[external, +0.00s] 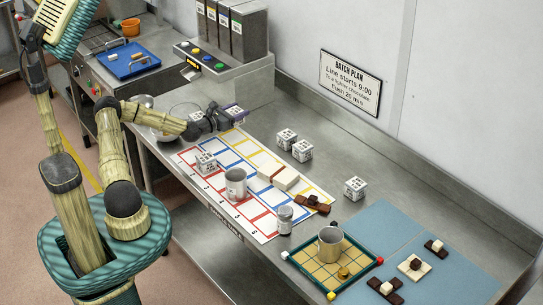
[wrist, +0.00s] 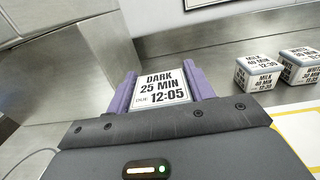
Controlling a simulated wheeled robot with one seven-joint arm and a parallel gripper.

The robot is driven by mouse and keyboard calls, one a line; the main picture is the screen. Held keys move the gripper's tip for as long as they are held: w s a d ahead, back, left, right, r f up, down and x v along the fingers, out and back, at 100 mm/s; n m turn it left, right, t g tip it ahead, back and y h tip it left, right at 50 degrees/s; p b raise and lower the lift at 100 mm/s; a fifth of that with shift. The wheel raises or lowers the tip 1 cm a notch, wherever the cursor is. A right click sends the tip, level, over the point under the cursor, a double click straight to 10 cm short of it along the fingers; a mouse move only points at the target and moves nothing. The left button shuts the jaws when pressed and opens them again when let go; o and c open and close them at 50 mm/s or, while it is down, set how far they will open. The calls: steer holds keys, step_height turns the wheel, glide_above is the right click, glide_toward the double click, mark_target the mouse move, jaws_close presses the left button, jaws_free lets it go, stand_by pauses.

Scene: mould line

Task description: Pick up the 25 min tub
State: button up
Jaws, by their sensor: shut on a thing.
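The 25 min tub (wrist: 160,88) shows in the wrist view between my gripper's two purple fingers (wrist: 162,92). Its white label reads "DARK 25 MIN DUE 12:05". My gripper is shut on it. In the external view my gripper (external: 226,118) is at the far left end of the counter, beyond the printed sheet, with the tub (external: 236,114) at its tips. I cannot tell whether the tub touches the counter.
Two labelled tubs, one MILK 40 MIN (wrist: 258,73) and one white (wrist: 300,66), stand to the right. Another tub (external: 206,162) is on the printed sheet (external: 262,222), near a metal mug (external: 236,184).

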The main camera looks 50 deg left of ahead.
mark_target(235, 109)
step_height(235, 109, up, 4)
steer(key=shift+r, duration=0.25)
stand_by(0.5)
